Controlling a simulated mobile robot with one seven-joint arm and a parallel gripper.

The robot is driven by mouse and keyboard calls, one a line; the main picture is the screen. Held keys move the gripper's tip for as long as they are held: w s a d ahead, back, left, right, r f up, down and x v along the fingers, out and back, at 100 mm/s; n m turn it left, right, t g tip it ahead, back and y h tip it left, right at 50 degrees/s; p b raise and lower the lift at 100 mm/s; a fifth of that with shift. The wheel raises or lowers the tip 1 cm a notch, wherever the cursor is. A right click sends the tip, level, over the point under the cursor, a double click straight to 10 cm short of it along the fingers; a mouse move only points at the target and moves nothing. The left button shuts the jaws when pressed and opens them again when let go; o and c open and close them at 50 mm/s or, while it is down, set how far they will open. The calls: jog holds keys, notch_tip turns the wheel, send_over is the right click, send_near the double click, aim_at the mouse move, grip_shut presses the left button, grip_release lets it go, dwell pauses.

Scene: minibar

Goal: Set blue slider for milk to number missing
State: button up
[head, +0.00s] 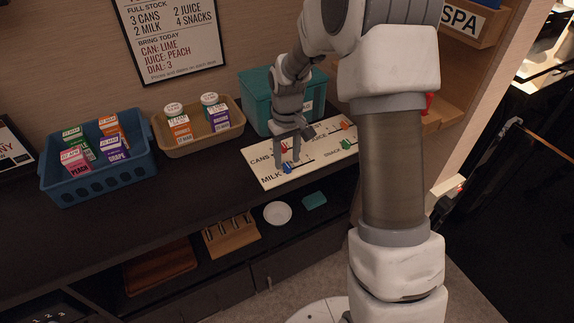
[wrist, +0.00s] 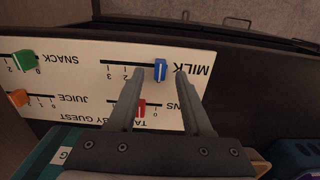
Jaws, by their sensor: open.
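The blue slider (head: 287,169) sits on the MILK track of the cream slider board (head: 268,181). In the wrist view the blue slider (wrist: 160,70) is at the end of its track nearest the word MILK, away from the printed 2 and 3. The mark right at it cannot be read. My gripper (head: 288,161) points down over the board. In the wrist view my open gripper (wrist: 160,73) has one fingertip on each side of the blue slider, with gaps between. The wall sign (head: 170,40) reads full stock 3 cans, 2 milk, 2 juice, 4 snacks.
The red CANS slider (wrist: 141,107) is close by, between my fingers nearer the palm. A green SNACK slider (wrist: 24,58) and orange JUICE slider (wrist: 19,97) are farther off. A brown tray (head: 196,144) with two capped bottles, a blue crate (head: 75,192) of cartons and a teal bin (head: 256,99) stand behind.

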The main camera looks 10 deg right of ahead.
jog(key=shift+f, duration=1.1)
grip_shut()
dwell(0.7)
